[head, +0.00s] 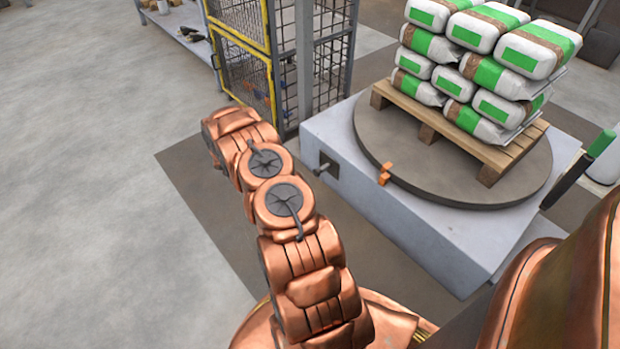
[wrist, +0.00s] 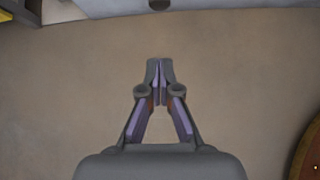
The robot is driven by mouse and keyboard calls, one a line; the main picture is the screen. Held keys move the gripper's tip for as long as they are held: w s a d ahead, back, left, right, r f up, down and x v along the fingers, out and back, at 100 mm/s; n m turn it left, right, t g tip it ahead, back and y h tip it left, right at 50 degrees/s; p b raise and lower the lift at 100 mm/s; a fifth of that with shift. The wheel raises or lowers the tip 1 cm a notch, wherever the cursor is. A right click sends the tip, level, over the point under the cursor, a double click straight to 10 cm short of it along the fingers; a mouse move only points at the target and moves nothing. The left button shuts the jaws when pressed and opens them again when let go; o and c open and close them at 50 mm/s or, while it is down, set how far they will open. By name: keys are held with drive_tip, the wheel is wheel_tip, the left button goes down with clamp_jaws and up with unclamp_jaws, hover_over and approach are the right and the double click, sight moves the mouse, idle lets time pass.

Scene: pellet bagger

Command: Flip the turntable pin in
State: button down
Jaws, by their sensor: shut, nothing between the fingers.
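The turntable (head: 400,178) is a round grey disc on a pale grey block-shaped base (head: 440,237), in the head view right of my arm. A small grey pin or lever (head: 321,169) sticks out beside a dark square recess in the base's left side. I cannot tell its exact position. An orange piece (head: 385,173) sits at the disc's rim. My gripper (wrist: 160,72) is shut and empty over bare floor in the wrist view. It is not visible in the head view. A dark round end (wrist: 160,4) shows beyond the fingertips at the top edge, apart from them; it may be the pin.
A wooden pallet (head: 430,122) of white and green bags stands on the turntable. A yellow-framed mesh cage (head: 243,62) stands behind my arm, near the base. A green-handled item (head: 601,143) is at the right. The floor at the left is clear.

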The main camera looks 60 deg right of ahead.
sight(325, 167)
drive_tip(key=shift+d+f, duration=0.1)
drive_tip(key=shift+f, duration=0.05)
drive_tip(key=d+r+b+x, duration=0.2)
drive_tip(key=b+x, duration=0.2)
drive_tip(key=x, duration=0.8)
drive_tip(key=shift+s+d+f, duration=0.2)
drive_tip(key=shift+s, duration=0.2)
